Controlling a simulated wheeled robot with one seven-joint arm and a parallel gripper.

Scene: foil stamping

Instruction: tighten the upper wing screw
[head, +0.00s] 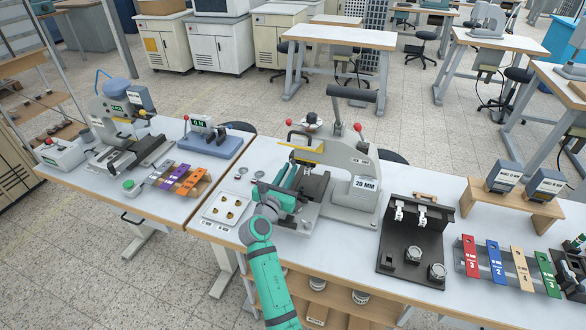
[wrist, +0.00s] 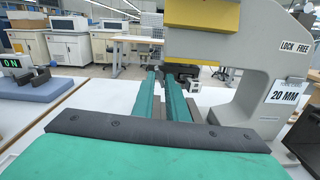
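The press labelled 20 MM (head: 364,184) stands in the middle of the white table, with its frame also filling the right of the wrist view (wrist: 262,75). My gripper (head: 304,168) reaches in at the press's left side, under its yellow head. In the wrist view the two long green fingers (wrist: 161,74) point forward with a gap between them, and I see nothing clearly held. A small dark part (wrist: 182,69) shows at and beyond the fingertips, below the yellow head. I cannot tell whether it is the upper wing screw or whether the fingers touch it.
A white plate with brass pieces (head: 227,208) lies left of the press. A black fixture board (head: 394,257) and coloured numbered strips (head: 497,262) lie to the right. A blue-based device (head: 212,143) and another press (head: 119,122) stand on the left table. The press frame is close on my right.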

